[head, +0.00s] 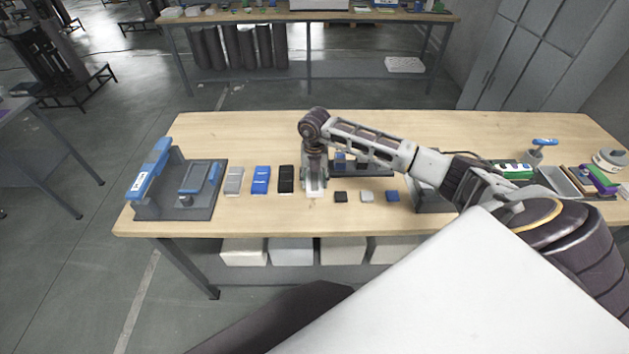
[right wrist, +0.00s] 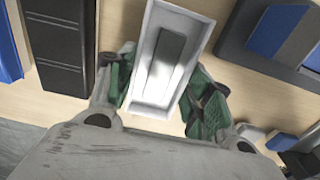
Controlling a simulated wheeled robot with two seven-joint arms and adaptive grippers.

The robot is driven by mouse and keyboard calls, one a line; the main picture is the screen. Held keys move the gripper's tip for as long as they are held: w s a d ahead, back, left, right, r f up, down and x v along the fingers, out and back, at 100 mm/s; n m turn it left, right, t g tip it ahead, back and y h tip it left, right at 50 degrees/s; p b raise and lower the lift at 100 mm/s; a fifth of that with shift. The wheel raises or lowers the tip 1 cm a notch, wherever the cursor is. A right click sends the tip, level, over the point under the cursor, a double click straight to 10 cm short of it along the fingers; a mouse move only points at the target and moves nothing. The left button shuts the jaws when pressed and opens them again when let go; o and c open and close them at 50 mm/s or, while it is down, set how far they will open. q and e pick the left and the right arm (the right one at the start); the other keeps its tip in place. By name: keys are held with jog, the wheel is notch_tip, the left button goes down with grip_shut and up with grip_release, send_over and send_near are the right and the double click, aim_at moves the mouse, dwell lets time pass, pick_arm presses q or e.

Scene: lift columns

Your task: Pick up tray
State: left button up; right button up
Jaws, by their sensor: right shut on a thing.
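A small white tray (right wrist: 152,108) with a grey rectangular patch or piece inside lies between the green-padded fingers of my right gripper (right wrist: 158,84) in the right wrist view. The fingers are shut on its two long sides near its near end. In the head view the right gripper (head: 314,182) points down at the middle of the workbench (head: 270,216), and the tray is mostly hidden there by the gripper. I cannot tell whether the tray is clear of the bench. My left gripper is not in view.
A black block (head: 286,179), a blue block (head: 261,180) and a grey block (head: 235,181) stand left of the gripper. Small black, grey and blue pieces (head: 366,196) lie to its right. A dark fixture (head: 180,212) with blue handles stands at left. The front bench strip is clear.

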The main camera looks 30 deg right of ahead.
aim_at(315, 186)
notch_tip(315, 186, up, 9)
jog(key=b, duration=0.1)
jog(key=shift+r, duration=0.15)
jog(key=shift+s, duration=0.2)
dwell(0.8)
jog(key=shift+s+a+p, duration=0.15)
jog(key=shift+s+p, duration=0.1)
jog(key=shift+p, duration=0.3)
jog(key=shift+s+a+p, duration=0.1)
jog(key=shift+s+p, duration=0.05)
jog(key=shift+p, duration=0.15)
